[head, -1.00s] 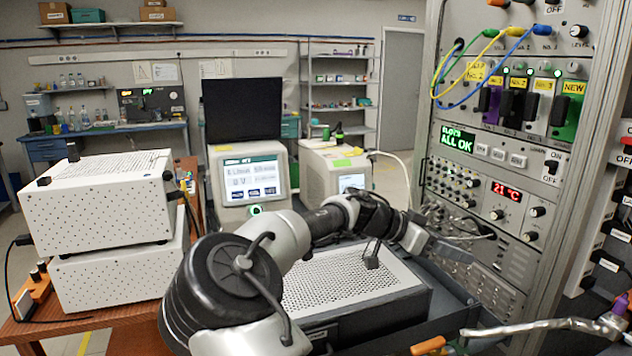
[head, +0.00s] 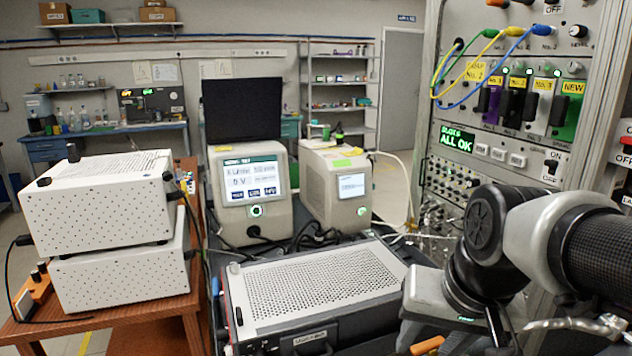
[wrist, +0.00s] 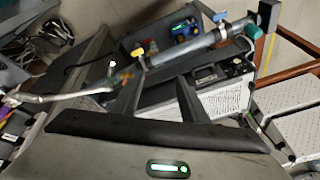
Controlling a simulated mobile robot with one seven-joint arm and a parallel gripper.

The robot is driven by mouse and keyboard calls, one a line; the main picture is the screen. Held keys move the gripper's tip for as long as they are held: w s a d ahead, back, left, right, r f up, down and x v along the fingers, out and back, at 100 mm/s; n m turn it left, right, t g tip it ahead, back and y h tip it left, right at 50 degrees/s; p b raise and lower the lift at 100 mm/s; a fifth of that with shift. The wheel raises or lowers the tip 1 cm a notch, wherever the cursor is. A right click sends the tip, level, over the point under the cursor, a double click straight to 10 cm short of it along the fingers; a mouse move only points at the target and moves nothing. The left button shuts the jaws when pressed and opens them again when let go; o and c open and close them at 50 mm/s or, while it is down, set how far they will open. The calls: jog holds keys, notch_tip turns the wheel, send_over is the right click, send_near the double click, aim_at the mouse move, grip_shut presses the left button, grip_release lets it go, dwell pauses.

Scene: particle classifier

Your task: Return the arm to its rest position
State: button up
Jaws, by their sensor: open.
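My arm is folded on the right side of the head view, in front of the lower part of the instrument rack (head: 400,230). Its grey hand hangs low at the right of the perforated metal box (head: 320,280), covering part of the rack's lower panel. In the wrist view my gripper (wrist: 158,78) shows two dark fingers spread apart with nothing held between them. A grey pipe with yellow and blue valves (wrist: 190,47) lies beyond the fingers. The fingertips are hard to make out in the head view.
The rack holds purple, black, white and green modules (head: 565,105) and a display reading ALL OK (head: 457,140). Two white instruments (head: 250,190) (head: 335,185) stand behind the box. White perforated cases (head: 95,205) are stacked on the left table. An orange-handled tool (head: 427,345) lies low right.

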jog(key=s+a+r+n+t, duration=0.1)
jog(key=s+r+n, duration=0.1)
jog(key=s, duration=0.2)
notch_tip(320, 180, down, 12)
jog(key=b, duration=1.1)
notch_tip(320, 180, up, 27)
jog(key=p, duration=2.6)
jog(key=shift+a+n+h, duration=0.3)
